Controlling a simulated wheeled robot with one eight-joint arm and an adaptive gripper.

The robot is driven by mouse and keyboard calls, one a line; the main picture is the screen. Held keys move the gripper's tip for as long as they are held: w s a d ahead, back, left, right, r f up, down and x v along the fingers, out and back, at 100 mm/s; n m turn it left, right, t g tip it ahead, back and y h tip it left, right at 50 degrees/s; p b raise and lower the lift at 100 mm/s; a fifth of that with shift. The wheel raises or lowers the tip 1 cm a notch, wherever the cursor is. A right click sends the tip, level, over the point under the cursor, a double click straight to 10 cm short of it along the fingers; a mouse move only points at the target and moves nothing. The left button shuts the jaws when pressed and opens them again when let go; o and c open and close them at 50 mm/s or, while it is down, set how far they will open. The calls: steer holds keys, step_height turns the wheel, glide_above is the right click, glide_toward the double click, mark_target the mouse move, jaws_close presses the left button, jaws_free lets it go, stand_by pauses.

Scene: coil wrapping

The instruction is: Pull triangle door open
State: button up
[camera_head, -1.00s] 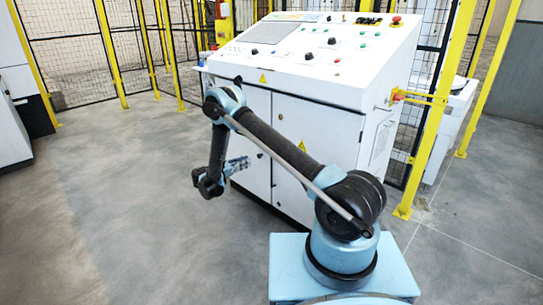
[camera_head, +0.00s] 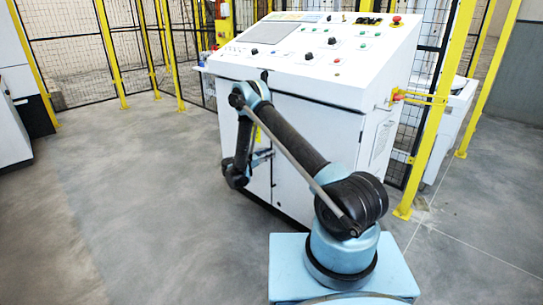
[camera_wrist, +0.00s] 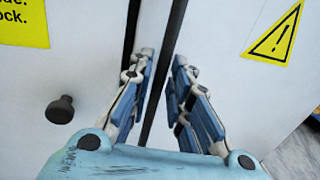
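The triangle door (camera_wrist: 235,90) is a white cabinet door with a yellow warning triangle (camera_wrist: 274,35), right of my gripper in the wrist view. In the head view its triangle is hidden behind my arm. A dark vertical strip (camera_wrist: 172,35) runs along the door's left side and passes between my fingers; I cannot tell whether it is a handle or an edge. My gripper (camera_wrist: 163,60) is open, its two fingers a little apart on either side of this strip. Contact cannot be made out. In the head view my gripper (camera_head: 263,156) is close to the cabinet front.
The left door (camera_wrist: 70,85) carries a yellow text label (camera_wrist: 24,22) and a dark round knob (camera_wrist: 60,109). A second dark vertical line (camera_wrist: 130,30) lies beside it. The cabinet's sloped control panel (camera_head: 310,40) is above. Yellow fence posts (camera_head: 437,110) stand right; floor at left is clear.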

steer(key=shift+x, duration=0.95)
jaws_close()
